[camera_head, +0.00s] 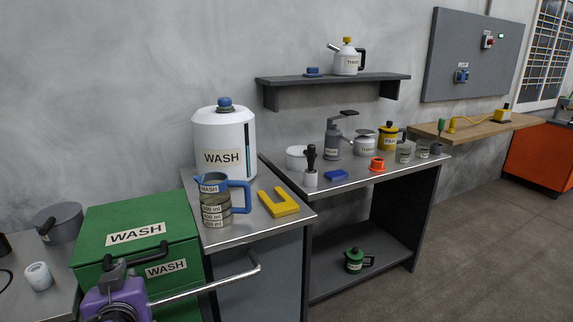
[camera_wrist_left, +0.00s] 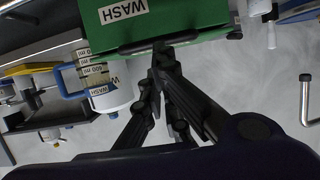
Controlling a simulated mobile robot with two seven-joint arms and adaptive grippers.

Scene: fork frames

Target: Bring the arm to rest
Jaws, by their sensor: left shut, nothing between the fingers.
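My left gripper (camera_head: 112,264) is at the bottom left of the head view, on a purple wrist. Its black fingers are shut with nothing between them, in front of the green WASH box (camera_head: 98,250). In the left wrist view the fingertips (camera_wrist_left: 161,48) meet just below the green WASH box (camera_wrist_left: 150,30), overlapping its dark handle. I cannot tell whether they touch it. My right gripper is in neither view.
A large WASH container (camera_head: 224,158), a measuring jug (camera_head: 216,215) and a yellow U-shaped piece (camera_head: 278,203) stand on the counter right of the box. A metal bar (camera_head: 205,284) juts out before the counter. Open floor (camera_head: 470,255) lies at the right.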

